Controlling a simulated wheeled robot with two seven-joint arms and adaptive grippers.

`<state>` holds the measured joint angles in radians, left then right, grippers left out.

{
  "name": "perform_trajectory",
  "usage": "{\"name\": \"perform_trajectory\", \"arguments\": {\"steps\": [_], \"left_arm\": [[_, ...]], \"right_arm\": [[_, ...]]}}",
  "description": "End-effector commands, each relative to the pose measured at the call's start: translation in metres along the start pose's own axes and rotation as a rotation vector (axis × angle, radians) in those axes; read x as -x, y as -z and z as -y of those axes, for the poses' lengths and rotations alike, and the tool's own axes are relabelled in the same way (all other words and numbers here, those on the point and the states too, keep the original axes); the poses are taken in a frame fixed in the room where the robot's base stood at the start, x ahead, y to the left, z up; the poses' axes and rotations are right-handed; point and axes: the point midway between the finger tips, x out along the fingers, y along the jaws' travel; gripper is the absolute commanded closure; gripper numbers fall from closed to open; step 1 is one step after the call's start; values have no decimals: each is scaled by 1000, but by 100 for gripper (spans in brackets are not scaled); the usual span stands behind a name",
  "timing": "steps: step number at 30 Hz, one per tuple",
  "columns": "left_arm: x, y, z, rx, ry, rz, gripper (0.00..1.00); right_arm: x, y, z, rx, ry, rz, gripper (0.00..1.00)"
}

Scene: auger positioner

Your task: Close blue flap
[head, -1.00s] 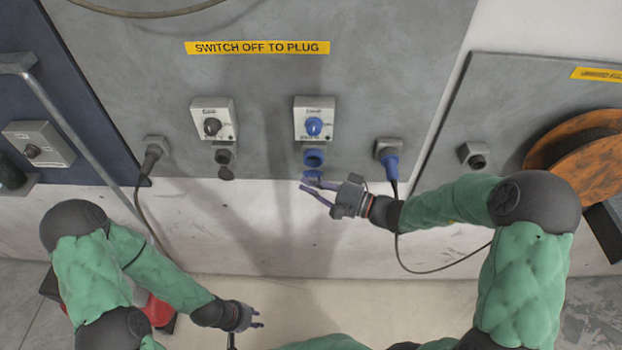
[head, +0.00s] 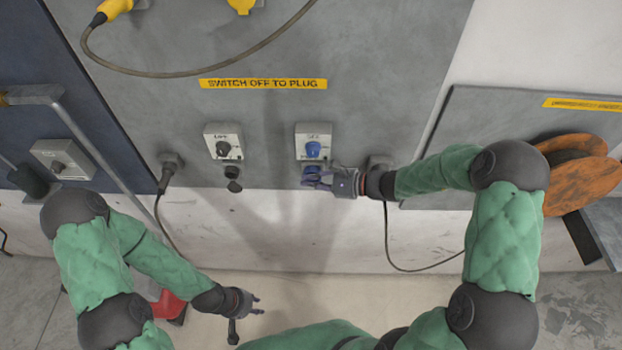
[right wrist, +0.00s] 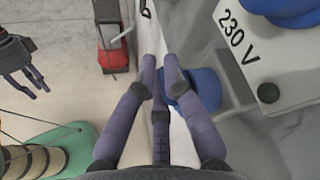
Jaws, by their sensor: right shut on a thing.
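The blue socket (head: 311,168) sits below a box with a blue knob (head: 312,149) on the grey panel. My right gripper (head: 314,180) is at the socket's lower front and hides much of it. In the right wrist view, the blue flap (right wrist: 207,88) lies beside and behind the right finger of my right gripper (right wrist: 161,65), whose fingertips are close together. It is shut on the flap, though the contact is partly hidden. How far the flap is turned cannot be told. My left gripper (head: 253,304) is low, away from the panel, its fingers apart and empty.
A box with a black knob (head: 223,148) and a black socket (head: 233,180) are to the left. A plugged cable (head: 388,235) hangs just right of my right gripper. An orange reel (head: 575,175) is at the far right.

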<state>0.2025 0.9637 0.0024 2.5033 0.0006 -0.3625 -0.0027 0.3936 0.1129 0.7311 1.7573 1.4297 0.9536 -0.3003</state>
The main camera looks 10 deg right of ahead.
Motion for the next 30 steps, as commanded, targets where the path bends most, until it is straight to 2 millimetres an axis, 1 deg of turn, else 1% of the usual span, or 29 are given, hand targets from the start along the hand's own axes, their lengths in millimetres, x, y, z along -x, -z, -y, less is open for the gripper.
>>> {"name": "perform_trajectory", "arguments": {"steps": [1,8,25,26,27,30], "left_arm": [[7,0,-2,0,0,0,70],[16,-1,-6,0,0,0,70],[18,-1,-6,0,0,0,70],[18,-1,-6,0,0,0,70],[18,-1,-6,0,0,0,70],[18,-1,-6,0,0,0,70]], "right_arm": [[0,-3,4,-19,-10,4,100],[0,0,8,-94,-41,3,100],[0,2,12,-116,-45,2,100],[0,2,12,-116,-45,2,82],[0,2,12,-116,-45,2,70],[0,2,11,-117,-45,1,70]]}}
